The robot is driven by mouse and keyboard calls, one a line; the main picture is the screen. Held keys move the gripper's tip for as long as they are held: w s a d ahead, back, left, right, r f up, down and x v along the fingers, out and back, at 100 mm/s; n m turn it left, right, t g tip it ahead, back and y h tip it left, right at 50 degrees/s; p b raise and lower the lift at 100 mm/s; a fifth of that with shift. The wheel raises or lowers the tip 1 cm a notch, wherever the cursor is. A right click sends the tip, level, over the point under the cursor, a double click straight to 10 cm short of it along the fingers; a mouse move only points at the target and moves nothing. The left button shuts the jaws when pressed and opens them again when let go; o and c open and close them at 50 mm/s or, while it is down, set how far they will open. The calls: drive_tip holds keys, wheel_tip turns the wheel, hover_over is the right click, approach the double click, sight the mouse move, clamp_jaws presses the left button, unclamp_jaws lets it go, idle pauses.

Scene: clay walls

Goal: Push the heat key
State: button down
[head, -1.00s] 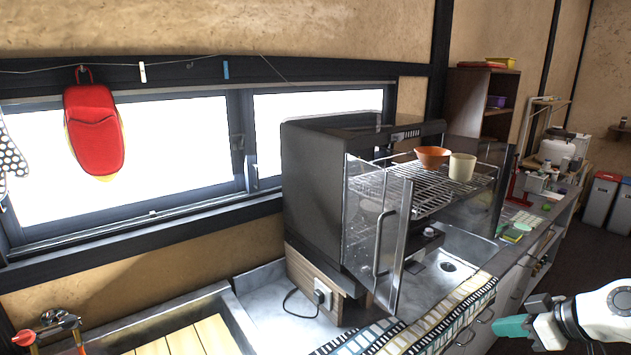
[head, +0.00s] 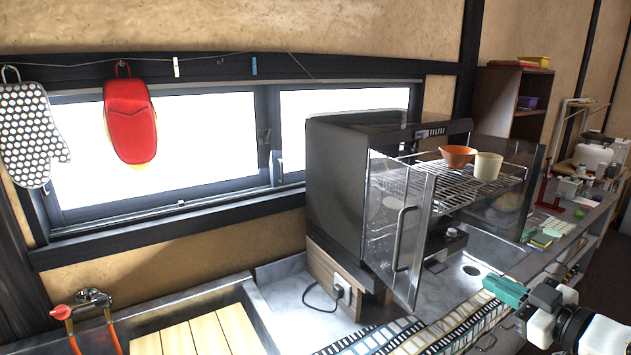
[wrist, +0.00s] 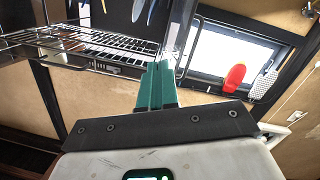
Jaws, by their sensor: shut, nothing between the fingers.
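The dish-drying appliance (head: 345,180) stands on the counter with its clear front doors swung open. I cannot make out a heat key on it; small dark parts (head: 452,236) show low at its front, too small to read. My gripper (head: 496,284), with green fingers, is shut and empty, in front of and to the right of the open door (head: 408,230), apart from it. In the wrist view the green fingers (wrist: 155,85) are together, with the wire rack (wrist: 85,48) beyond them to the left.
An orange bowl (head: 457,156) and a cream cup (head: 488,166) stand on the rack. The open door with its handle sticks out toward me. A sink (head: 490,255) lies below the rack. A patterned mat (head: 440,325) runs along the counter front.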

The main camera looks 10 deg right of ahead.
drive_tip(key=s+r+m+t+h+b, duration=0.1)
drive_tip(key=s+r+m+t+h, duration=0.5)
drive_tip(key=h, duration=0.3)
drive_tip(key=s+d+f+m+g+h+b, duration=0.1)
drive_tip(key=s+d+f+m+g+h, duration=0.3)
drive_tip(key=f, duration=0.3)
drive_tip(key=s+d+f+m+g+h+b, duration=0.1)
drive_tip(key=s+f+m+g+h, duration=0.15)
drive_tip(key=f+m+g, duration=0.45)
drive_tip(key=s+a+f+n+g+y, duration=0.2)
drive_tip(key=s+a+f+y, duration=0.15)
drive_tip(key=f, duration=0.55)
drive_tip(key=s+a+f+n+g+y, duration=0.15)
drive_tip(key=s+a+f, duration=0.25)
drive_tip(key=f, duration=0.6)
drive_tip(key=s+a+f+n+g+y+b, duration=0.1)
drive_tip(key=s+a+f+n+g+y, duration=0.4)
drive_tip(key=s+a+f, duration=0.3)
drive_tip(key=s+a+g+y, duration=0.1)
drive_tip(key=s+a, duration=0.2)
drive_tip(key=s, duration=0.1)
drive_tip(key=shift+g, duration=0.35)
